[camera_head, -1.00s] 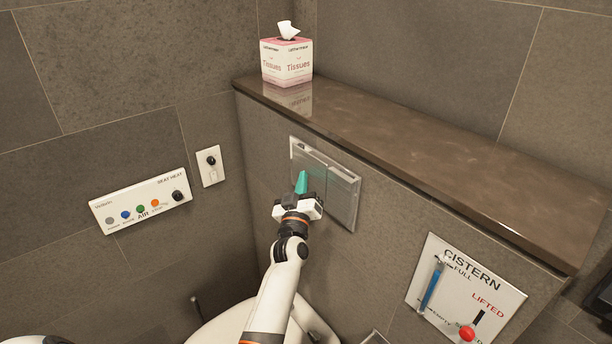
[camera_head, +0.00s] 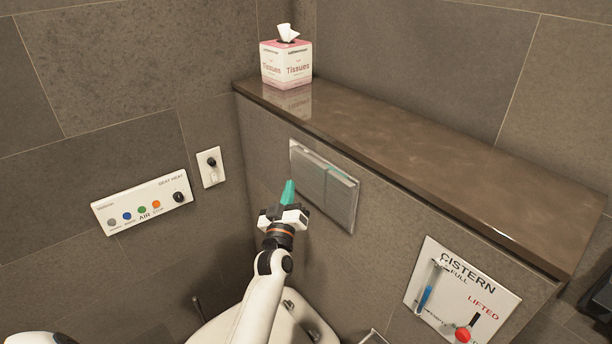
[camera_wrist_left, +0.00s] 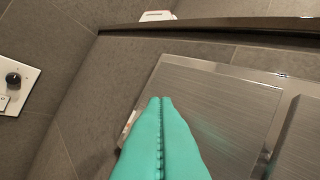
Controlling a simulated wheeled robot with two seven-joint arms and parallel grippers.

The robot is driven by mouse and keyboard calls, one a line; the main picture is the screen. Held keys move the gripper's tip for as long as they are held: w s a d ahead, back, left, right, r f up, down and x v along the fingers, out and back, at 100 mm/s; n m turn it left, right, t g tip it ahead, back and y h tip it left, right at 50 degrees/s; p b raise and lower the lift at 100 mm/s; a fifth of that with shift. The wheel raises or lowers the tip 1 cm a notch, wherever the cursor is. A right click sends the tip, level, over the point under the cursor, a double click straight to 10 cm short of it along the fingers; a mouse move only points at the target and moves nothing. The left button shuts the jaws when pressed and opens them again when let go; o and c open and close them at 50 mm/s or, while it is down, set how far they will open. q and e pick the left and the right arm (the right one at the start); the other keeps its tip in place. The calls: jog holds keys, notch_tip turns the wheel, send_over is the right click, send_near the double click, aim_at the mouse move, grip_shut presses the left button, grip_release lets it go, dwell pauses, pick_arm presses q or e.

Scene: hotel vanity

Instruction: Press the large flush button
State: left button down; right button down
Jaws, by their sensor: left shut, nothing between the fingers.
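The metal flush plate is set in the wall under the brown ledge. It has a left button panel (camera_head: 309,174) and a right button panel (camera_head: 341,200). In the left wrist view the left panel (camera_wrist_left: 225,105) fills the middle and the right panel (camera_wrist_left: 302,145) is cut off by the edge, so I cannot tell which is larger. My left gripper (camera_head: 289,184), with teal fingers, is shut and empty. Its tips (camera_wrist_left: 160,101) appear near the left panel's left side, seemingly apart from it. My right gripper is not in view.
A tissue box (camera_head: 286,65) stands on the ledge (camera_head: 420,150). A cistern panel (camera_head: 462,285) with a blue gauge and red marker is at right. A seat-heat control panel (camera_head: 142,204) and a small knob plate (camera_head: 211,167) are on the left wall. The toilet (camera_head: 215,330) is below.

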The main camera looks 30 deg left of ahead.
pick_arm(q)
jog(key=shift+s+a+p, duration=0.15)
jog(key=shift+s+a, duration=0.1)
jog(key=shift+s, duration=0.35)
jog(key=shift+s+a+p, duration=0.15)
jog(key=shift+s+a, duration=0.1)
jog(key=shift+s, duration=0.35)
